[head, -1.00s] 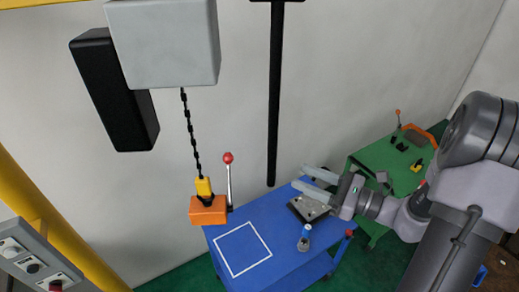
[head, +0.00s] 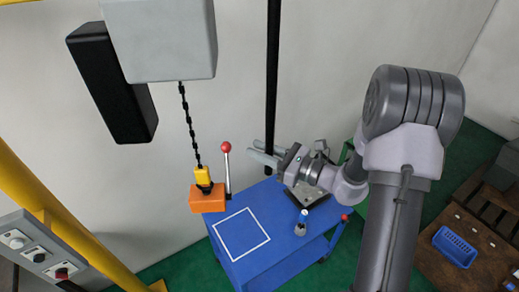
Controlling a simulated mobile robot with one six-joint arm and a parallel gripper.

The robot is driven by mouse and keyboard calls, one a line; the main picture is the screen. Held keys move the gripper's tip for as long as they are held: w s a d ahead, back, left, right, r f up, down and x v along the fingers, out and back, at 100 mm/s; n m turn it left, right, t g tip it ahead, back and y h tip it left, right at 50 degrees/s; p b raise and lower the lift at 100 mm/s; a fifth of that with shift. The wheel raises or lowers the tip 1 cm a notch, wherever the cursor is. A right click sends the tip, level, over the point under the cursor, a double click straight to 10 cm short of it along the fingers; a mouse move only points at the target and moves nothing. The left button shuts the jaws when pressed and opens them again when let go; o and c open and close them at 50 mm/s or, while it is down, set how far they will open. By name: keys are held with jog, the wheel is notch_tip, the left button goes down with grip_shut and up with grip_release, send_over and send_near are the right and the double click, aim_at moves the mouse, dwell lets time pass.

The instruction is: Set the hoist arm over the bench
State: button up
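The hoist shows as a grey box (head: 160,40) with a black block beside it. A black chain (head: 189,125) hangs from it to a yellow hook block (head: 203,180) at an orange block (head: 207,200). The arm holding the hoist is out of view. A black vertical bar (head: 272,75) hangs right of the hoist. The blue bench (head: 285,238), with a white square outline, is below. My gripper (head: 262,153) has its two fingers apart, pointing left at the bar's lower part. I cannot tell whether they surround or touch it.
A red-knobbed lever (head: 227,165) stands beside the orange block. A yellow post (head: 55,215) and a button panel (head: 35,250) are at left. A brown table (head: 425,235) with a blue basket (head: 455,246) is at right.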

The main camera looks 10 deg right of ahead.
grip_shut()
dwell(1.1)
